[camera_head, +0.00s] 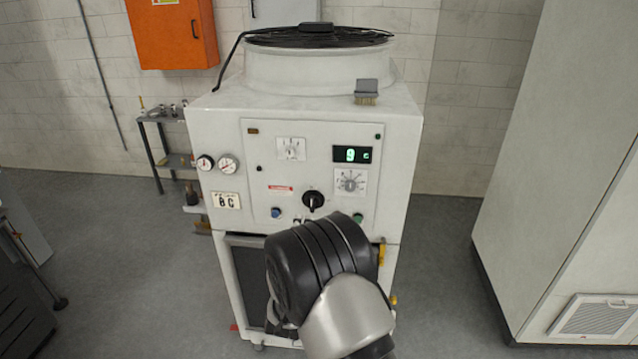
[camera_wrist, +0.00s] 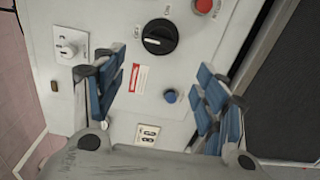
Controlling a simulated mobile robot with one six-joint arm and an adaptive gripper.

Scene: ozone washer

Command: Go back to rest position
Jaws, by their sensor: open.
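My gripper (camera_wrist: 160,98) is open and empty in the wrist view, its two blue-padded fingers spread apart in front of the washer's control panel. Between and beyond the fingers show a black rotary knob (camera_wrist: 160,37), a blue button (camera_wrist: 169,96) and a red-and-white label (camera_wrist: 139,78). In the head view my arm's black and silver wrist covers the lower front of the white machine (camera_head: 290,190), and the gripper's fingers are mostly hidden behind it. The rotary knob (camera_head: 313,200) and the green display (camera_head: 352,155) reading 9 c show above my arm.
A tall white cabinet (camera_head: 560,150) stands at the right, an orange wall box (camera_head: 172,33) at the upper left. Grey floor (camera_head: 440,270) is clear between the machine and the cabinet.

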